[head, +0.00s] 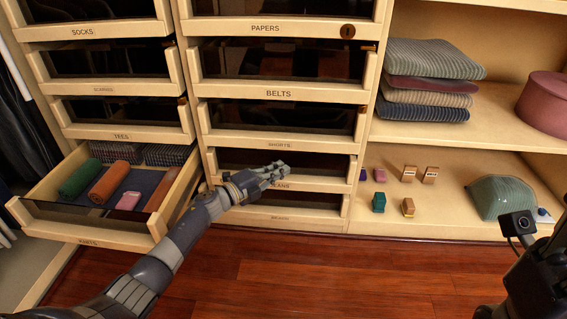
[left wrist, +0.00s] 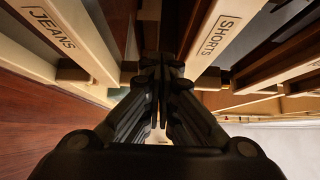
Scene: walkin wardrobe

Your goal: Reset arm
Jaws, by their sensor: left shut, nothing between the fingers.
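My left arm comes in from the lower left in the head view. Its gripper (head: 273,171) is shut and empty, in front of the drawer column, close to the front of the drawer labelled JEANS. In the left wrist view the two fingers of the left gripper (left wrist: 160,75) are together, between the JEANS front (left wrist: 65,40) and the SHORTS front (left wrist: 215,40). I cannot tell whether the fingers touch a drawer. Part of my right arm shows at the lower right of the head view; its fingers cannot be made out.
An open drawer (head: 90,237) at the lower left holds a green roll (head: 80,178), an orange roll (head: 109,182) and a pink item (head: 128,200). Right shelves hold folded clothes (head: 430,80), small boxes, a green striped item (head: 500,197) and a round pink box (head: 545,100). The wooden floor (head: 300,265) is clear.

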